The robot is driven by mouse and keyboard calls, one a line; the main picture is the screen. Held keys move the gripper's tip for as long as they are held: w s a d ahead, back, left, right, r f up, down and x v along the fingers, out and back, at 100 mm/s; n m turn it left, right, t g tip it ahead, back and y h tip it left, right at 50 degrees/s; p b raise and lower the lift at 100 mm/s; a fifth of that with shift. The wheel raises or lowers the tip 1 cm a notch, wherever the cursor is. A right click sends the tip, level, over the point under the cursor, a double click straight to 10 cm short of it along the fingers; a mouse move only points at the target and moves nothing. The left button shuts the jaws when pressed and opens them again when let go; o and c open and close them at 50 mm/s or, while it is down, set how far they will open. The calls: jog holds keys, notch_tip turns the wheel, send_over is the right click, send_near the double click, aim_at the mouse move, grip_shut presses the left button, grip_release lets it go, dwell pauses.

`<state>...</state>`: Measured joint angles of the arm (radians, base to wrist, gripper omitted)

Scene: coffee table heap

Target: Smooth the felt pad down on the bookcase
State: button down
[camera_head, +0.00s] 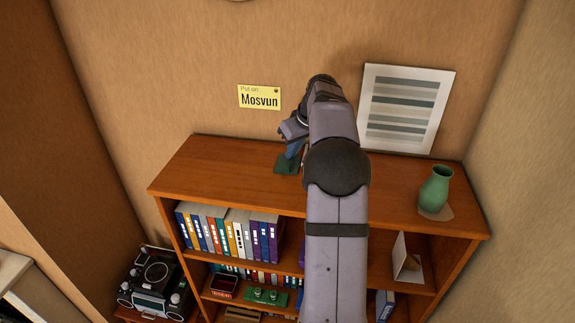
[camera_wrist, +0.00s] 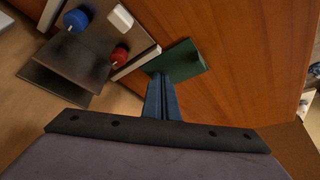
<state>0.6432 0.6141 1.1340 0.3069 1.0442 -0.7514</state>
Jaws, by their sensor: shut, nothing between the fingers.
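The dark green felt pad (camera_head: 285,166) lies on the wooden top of the bookcase (camera_head: 222,168), left of my arm. It also shows in the wrist view (camera_wrist: 182,62), just beyond the fingertips. My gripper (camera_head: 292,154) points down at the pad with its blue fingers shut and nothing between them. In the wrist view the closed fingers (camera_wrist: 161,80) reach the pad's near side and hide part of it. I cannot tell whether they press on it or hover just above. Whether the pad lies fully flat is also unclear.
A green vase (camera_head: 435,188) stands on the bookcase top at the right. A yellow "Put on: Mosvun" sign (camera_head: 259,97) and a striped sheet (camera_head: 404,108) are at the wall behind. The top's left end is clear.

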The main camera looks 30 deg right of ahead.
jog(key=shift+w+r, duration=0.1)
jog(key=shift+r, duration=0.4)
notch_tip(320, 180, up, 6)
jog(key=shift+f, duration=0.1)
dwell(0.8)
